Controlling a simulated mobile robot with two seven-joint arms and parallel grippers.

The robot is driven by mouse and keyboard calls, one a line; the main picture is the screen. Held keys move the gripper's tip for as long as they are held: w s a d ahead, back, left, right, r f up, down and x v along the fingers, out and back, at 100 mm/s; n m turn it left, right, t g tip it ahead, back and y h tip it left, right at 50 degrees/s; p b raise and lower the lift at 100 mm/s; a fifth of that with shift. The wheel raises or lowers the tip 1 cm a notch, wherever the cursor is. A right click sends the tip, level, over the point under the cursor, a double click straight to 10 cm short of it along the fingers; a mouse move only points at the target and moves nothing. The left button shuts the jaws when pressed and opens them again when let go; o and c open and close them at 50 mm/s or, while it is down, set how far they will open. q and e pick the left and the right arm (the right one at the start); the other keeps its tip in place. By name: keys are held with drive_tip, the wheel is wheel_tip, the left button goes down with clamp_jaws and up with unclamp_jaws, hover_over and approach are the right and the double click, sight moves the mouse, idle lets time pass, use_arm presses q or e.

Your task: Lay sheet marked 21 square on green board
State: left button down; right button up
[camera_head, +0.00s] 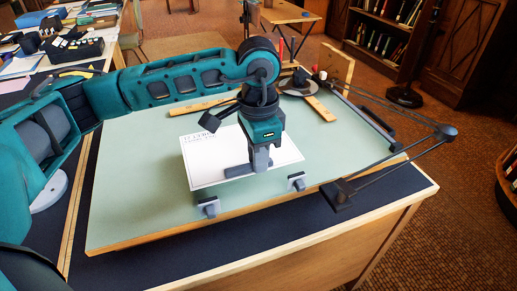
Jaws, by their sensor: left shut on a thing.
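The white sheet (205,171) is over the middle of the pale green board (135,205), its edges running roughly along the board's edges. Its heading is partly covered and too small to read with certainty, so I cannot confirm the number 21. My left gripper (250,172) points down over the sheet's right half and hides part of it. It is shut and appears to hold the sheet at a grey piece there; the grip itself is hard to see. I cannot tell whether the sheet touches the board. My right gripper is not in view.
Two grey blocks (209,207) sit at the board's front edge. A black jointed rod arm (395,162) stands over the right corner. A wooden ruler (205,105) and a dark round tool (297,86) lie at the back. The board's left part is clear.

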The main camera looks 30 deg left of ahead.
sight(261, 191)
use_arm(q)
drive_tip(key=shift+s+f+b, duration=0.15)
drive_tip(key=shift+f+b, duration=0.15)
drive_tip(key=shift+f, duration=0.45)
wheel_tip(261, 191, down, 2)
drive_tip(key=shift+d+f+b, duration=0.1)
drive_tip(key=shift+d+b, duration=0.05)
drive_tip(key=shift+b, duration=0.3)
drive_tip(key=shift+s+d+f+b, duration=0.25)
drive_tip(key=shift+s+d+b, duration=0.1)
drive_tip(key=shift+s+d, duration=0.25)
drive_tip(key=shift+f+b, duration=0.3)
drive_tip(key=shift+b, duration=0.1)
drive_tip(key=c, duration=1)
unclamp_jaws()
wheel_tip(261, 191, up, 13)
drive_tip(key=p, duration=0.1)
drive_tip(key=shift+p, duration=0.3)
